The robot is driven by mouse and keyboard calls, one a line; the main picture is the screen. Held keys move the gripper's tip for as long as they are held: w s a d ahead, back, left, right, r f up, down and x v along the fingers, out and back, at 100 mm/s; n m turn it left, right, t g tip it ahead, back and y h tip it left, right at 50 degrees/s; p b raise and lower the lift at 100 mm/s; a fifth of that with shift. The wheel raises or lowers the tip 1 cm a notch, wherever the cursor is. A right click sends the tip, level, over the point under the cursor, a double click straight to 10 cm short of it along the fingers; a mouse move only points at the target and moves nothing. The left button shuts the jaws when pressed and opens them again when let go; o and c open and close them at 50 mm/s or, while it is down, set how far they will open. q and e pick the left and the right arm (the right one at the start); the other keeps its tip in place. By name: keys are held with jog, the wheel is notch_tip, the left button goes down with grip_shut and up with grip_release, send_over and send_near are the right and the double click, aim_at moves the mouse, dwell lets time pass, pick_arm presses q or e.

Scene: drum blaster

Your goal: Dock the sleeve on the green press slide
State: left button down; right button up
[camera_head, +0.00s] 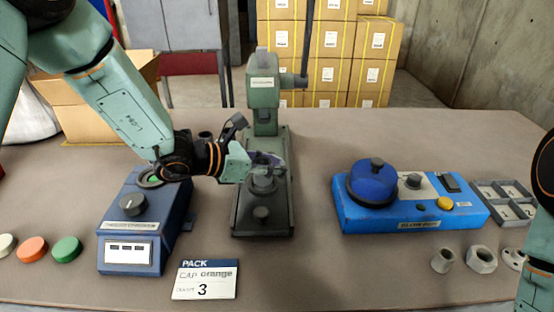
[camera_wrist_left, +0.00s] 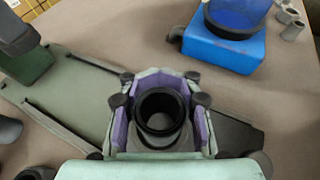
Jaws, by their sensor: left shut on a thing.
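The green press (camera_head: 263,100) stands upright at the middle of the table. My left gripper (camera_head: 265,163) is at the far part of the slide. In the left wrist view its purple-lined fingers are shut around a dark round sleeve (camera_wrist_left: 162,127), whose open mouth faces the camera. The press bed (camera_wrist_left: 75,85) shows beneath it. The fingers hide most of the sleeve in the head view, and I cannot tell whether it touches the slide.
A blue dial unit (camera_head: 135,225) is left of the press; a bright blue unit (camera_head: 385,212) is right. A pack card (camera_head: 205,280) lies in front. Coloured caps (camera_head: 66,249) lie left, a nut (camera_head: 482,260) and grey tray (camera_head: 508,200) right. My right arm shows at the right edge.

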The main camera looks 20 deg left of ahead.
pick_arm(q)
jog(key=shift+w+a+f, duration=0.15)
jog(key=shift+w+f, duration=0.05)
jog(key=shift+f, duration=0.4)
jog(key=shift+s+r, duration=0.15)
jog(key=shift+r, duration=0.05)
jog(key=shift+f, duration=0.1)
jog(key=shift+d+b, duration=0.2)
jog(key=shift+b, duration=0.15)
jog(key=shift+a, duration=0.1)
dwell(0.4)
jog(key=shift+f+b, duration=0.55)
jog(key=shift+b, duration=0.05)
dwell(0.3)
jog(key=c, duration=1.2)
grip_release()
